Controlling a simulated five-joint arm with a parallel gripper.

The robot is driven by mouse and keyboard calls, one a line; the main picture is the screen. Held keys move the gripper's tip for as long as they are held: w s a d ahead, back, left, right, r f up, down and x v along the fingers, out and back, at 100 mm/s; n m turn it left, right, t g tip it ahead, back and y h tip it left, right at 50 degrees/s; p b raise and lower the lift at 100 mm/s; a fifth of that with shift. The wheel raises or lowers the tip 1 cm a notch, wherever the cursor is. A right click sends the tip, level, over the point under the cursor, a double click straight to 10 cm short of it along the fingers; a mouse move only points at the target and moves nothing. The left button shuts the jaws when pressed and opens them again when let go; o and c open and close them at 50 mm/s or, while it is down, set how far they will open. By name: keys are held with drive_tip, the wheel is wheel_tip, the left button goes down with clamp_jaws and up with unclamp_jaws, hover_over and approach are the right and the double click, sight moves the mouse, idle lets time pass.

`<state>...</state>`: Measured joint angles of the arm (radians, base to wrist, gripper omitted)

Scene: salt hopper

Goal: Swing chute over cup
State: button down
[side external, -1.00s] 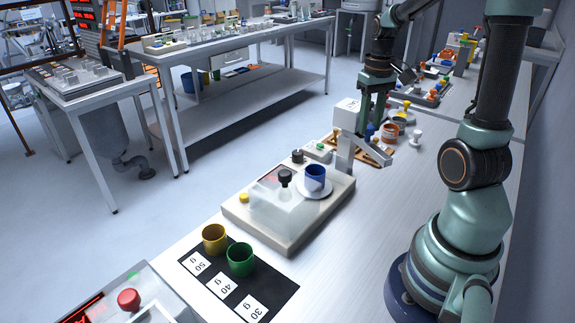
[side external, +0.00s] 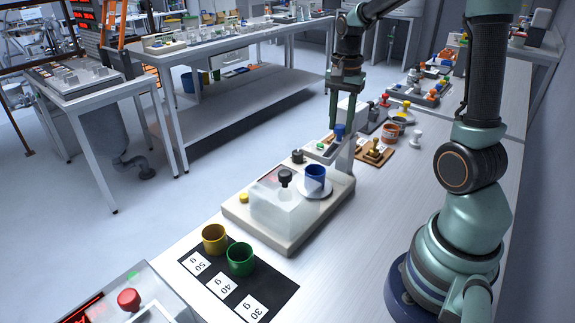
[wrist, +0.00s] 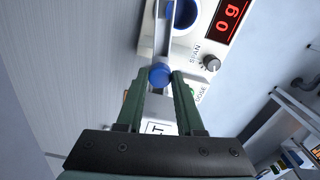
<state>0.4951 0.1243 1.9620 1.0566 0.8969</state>
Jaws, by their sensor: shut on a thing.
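My gripper (side external: 337,122) points down behind the scale, its fingers on either side of a blue knob (side external: 340,131). The wrist view shows the knob (wrist: 160,74) between the fingertips. A narrow grey chute (wrist: 165,28) runs from near the knob towards the blue cup and overlaps the cup's left edge in that view. The blue cup (side external: 315,178) stands upright on the round pan of the scale (side external: 271,231). Its dark opening shows in the wrist view (wrist: 186,12). The chute's height above the cup is hard to tell.
The scale display (wrist: 230,17) reads 0 g. A yellow cup (side external: 214,239) and a green cup (side external: 240,260) stand on a black mat (side external: 270,289) with weight labels. A wooden tray with a brass piece (side external: 374,149) lies right of my gripper.

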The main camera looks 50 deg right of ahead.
drive_tip(key=shift+w+r+m, duration=0.15)
drive_tip(key=shift+w+m, duration=0.65)
drive_tip(key=shift+m, duration=0.2)
drive_tip(key=shift+w, duration=0.1)
drive_tip(key=c, duration=0.5)
unclamp_jaws()
drive_tip(key=shift+c, duration=0.2)
wheel_tip(320, 180, up, 12)
